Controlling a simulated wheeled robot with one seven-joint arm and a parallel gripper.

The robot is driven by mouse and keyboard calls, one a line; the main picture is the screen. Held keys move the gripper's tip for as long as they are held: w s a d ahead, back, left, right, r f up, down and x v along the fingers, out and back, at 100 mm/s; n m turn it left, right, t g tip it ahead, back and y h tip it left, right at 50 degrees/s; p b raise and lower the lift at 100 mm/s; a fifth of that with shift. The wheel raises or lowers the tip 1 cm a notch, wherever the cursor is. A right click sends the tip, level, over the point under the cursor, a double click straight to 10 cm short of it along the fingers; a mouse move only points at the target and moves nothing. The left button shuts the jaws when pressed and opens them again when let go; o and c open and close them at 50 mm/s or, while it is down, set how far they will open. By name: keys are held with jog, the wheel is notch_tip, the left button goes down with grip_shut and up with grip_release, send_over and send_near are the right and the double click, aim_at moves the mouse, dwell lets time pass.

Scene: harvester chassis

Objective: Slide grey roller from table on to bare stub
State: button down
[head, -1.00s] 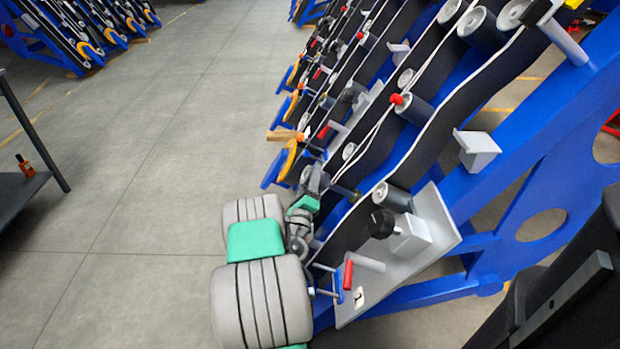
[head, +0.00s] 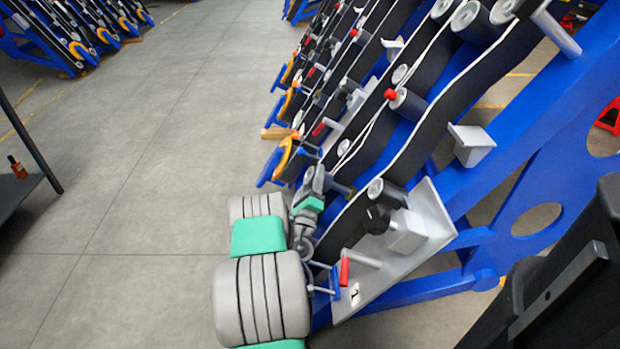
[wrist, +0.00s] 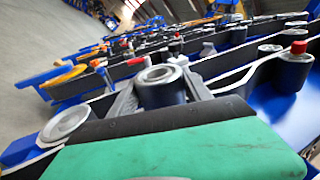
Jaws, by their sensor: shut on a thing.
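My gripper (head: 320,180) reaches in among the belts at the lower middle of the head view, past my grey and green arm links. In the wrist view my gripper (wrist: 160,95) is shut on a dark roller (wrist: 163,93) with a grey end ring. The ring faces up towards the camera, and the roller's far end is hidden.
Black belts with white edges run around several rollers on a blue frame (head: 560,95). A red-capped roller (head: 407,101) and a grey plate (head: 440,215) with a black knob (head: 378,218) stand close to my arm. Open floor (head: 170,150) lies left. A dark table (head: 20,190) with an orange bottle (head: 17,167) is at far left.

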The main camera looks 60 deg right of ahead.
jog(key=shift+s+d+f+b, duration=0.2)
jog(key=shift+s+d+f, duration=0.25)
jog(key=shift+s, duration=0.25)
jog(key=shift+s+d+f+b, duration=0.2)
jog(key=shift+s+d+f, duration=0.15)
jog(key=shift+s, duration=0.35)
jog(key=c, duration=0.7)
grip_release()
jog(key=o, duration=0.3)
jog(key=shift+f, duration=0.1)
jog(key=shift+a+f, duration=0.1)
jog(key=w+a+r+t+y+p, duration=0.1)
jog(key=w+a+r+p, duration=0.4)
jog(key=w, duration=0.6)
jog(key=w+a+r+t+y+p, duration=0.1)
jog(key=w+a+r+t+p, duration=0.2)
jog(key=w+a+r, duration=0.7)
jog(key=shift+w+a+r+y+p, duration=0.3)
jog(key=shift+w+a+p, duration=0.3)
jog(key=shift+p, duration=0.35)
